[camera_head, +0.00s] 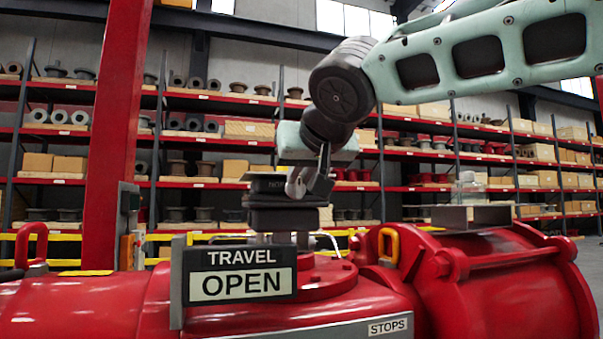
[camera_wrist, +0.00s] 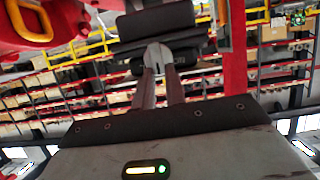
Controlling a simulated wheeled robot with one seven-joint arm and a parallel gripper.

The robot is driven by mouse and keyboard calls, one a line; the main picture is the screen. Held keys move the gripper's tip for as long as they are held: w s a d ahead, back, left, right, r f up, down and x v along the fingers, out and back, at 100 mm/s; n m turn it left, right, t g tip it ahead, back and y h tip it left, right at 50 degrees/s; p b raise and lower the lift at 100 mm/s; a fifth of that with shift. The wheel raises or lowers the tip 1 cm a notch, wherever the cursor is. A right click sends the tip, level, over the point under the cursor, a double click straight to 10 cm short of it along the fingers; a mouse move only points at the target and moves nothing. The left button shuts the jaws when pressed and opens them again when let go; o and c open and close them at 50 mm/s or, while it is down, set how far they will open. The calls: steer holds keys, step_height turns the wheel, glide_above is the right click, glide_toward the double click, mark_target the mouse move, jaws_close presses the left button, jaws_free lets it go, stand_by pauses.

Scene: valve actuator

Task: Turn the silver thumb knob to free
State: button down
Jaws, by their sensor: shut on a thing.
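The silver thumb knob (camera_head: 293,186) is on the side of a dark switch housing (camera_head: 285,217) on top of the red actuator (camera_head: 325,285). My gripper (camera_head: 317,182) reaches it from the upper right. In the wrist view the knob (camera_wrist: 157,53) is a pale, rounded piece at the tips of my two fingers (camera_wrist: 159,73). The fingers are shut on it. The fingertips partly cover the knob, and I cannot read any marking for its position.
A sign (camera_head: 240,273) reading "TRAVEL OPEN" stands in front of the housing. A "STOPS" label (camera_head: 388,326) is lower right. A yellow lifting eye (camera_head: 389,243) stands right of the housing. A red post (camera_head: 115,130) rises at left; stocked shelves fill the background.

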steer(key=shift+a+f, duration=0.1)
steer(key=n+h+b, duration=0.1)
steer(key=n, duration=0.1)
steer(key=a+n+t+h+b, duration=0.1)
steer(key=n+b, duration=0.1)
steer(key=f+n+t+h+b, duration=0.1)
steer(key=n+h, duration=0.1)
steer(key=shift+s+a, duration=0.35)
steer(key=shift+a, duration=0.05)
steer(key=shift+a+f+n+t+h+b, duration=0.15)
steer(key=shift+n+t+h+b, duration=0.35)
steer(key=shift+n+b, duration=0.65)
steer(key=shift+n, duration=0.35)
steer(key=c, duration=1.4)
jaws_free()
steer(key=shift+c, duration=0.2)
